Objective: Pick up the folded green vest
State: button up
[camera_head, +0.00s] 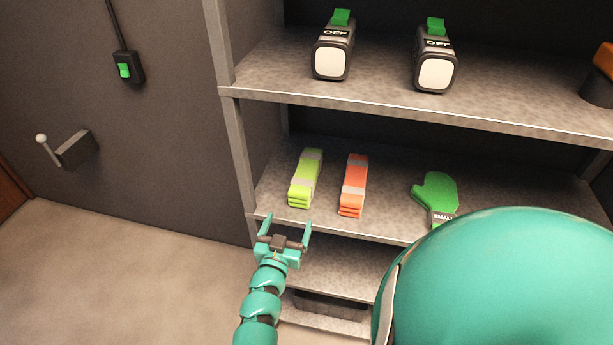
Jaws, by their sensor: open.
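The folded green vest (305,178) is yellow-green with a grey band. It lies on the middle shelf near its left end, with its layered folded end facing the front edge. My gripper (288,222) is open and empty. In the picture it sits just below and slightly left of the vest, at the shelf's front edge, apart from the vest. Its two teal fingers point up the picture toward the shelf.
An orange folded vest (353,184) lies close to the right. A green glove (436,194) marked SMALL is farther right. The left shelf post (236,150) stands near the green vest. The upper shelf (400,110) holds two OFF-labelled devices. My teal body part blocks the lower right.

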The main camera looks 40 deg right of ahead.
send_near(301, 184)
jog(key=x, duration=0.3)
jog(key=shift+d, duration=0.25)
jog(key=shift+p+x, duration=0.45)
jog(key=shift+x, duration=0.3)
jog(key=shift+w+d, duration=0.25)
jog(key=p+x, duration=0.2)
jog(key=x, duration=0.1)
jog(key=shift+w+d, duration=0.2)
jog(key=shift+w, duration=0.15)
jog(key=shift+w+d+f+p, duration=0.1)
jog(key=shift+w+d+p, duration=0.15)
jog(key=shift+d+p, duration=0.1)
jog(key=shift+c, duration=0.4)
jog(key=c, duration=1.1)
